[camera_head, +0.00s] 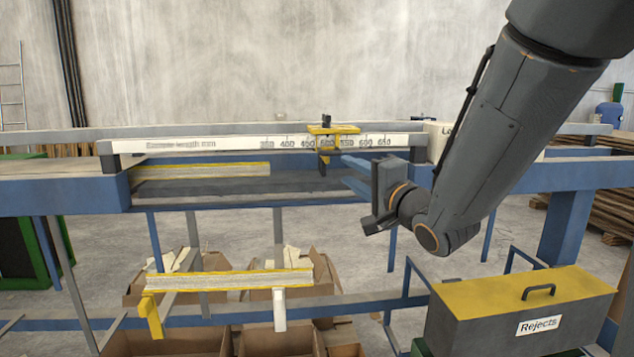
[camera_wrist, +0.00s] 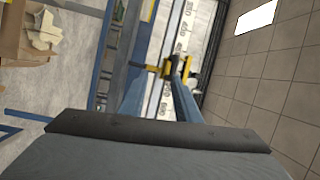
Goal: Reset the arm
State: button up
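My gripper (camera_head: 342,170) reaches in from the right in the head view, at the end of my dark grey arm. Its two blue fingers point left, apart from each other, with nothing visible between them. The fingers also show apart in the wrist view (camera_wrist: 153,88). The yellow stop (camera_head: 333,130) sits on the white ruler (camera_head: 225,143), just left of and above the fingertips in the head view. In the wrist view the stop (camera_wrist: 152,69) appears just beyond the fingertips. I cannot tell whether they touch.
A white strip with yellow edges (camera_head: 200,170) lies on the blue bench (camera_head: 65,192). A similar strip (camera_head: 235,281) rests on lower supports. Cardboard boxes (camera_head: 165,340) stand below. A grey and yellow Rejects box (camera_head: 470,325) is at the lower right, below my arm.

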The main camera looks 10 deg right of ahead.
jog(key=s+d+f+n+g+h, duration=0.3)
jog(key=f+g, duration=0.1)
jog(key=f, duration=0.6)
jog(key=s+d+f+n+g+h, duration=0.2)
jog(key=s+f+g+h, duration=0.15)
jog(key=f, duration=0.55)
jog(key=s+a+f+n+g, duration=0.1)
jog(key=s+f+n+g, duration=0.2)
jog(key=s, duration=0.6)
jog(key=s+a+f+n+g, duration=0.1)
jog(key=s+f+n+g, duration=0.3)
jog(key=s, duration=0.5)
notch_tip(320, 180, down, 2)
jog(key=shift+s+f+g, duration=0.25)
jog(key=shift+s+g, duration=0.1)
jog(key=shift+g, duration=0.9)
jog(key=shift+d, duration=0.1)
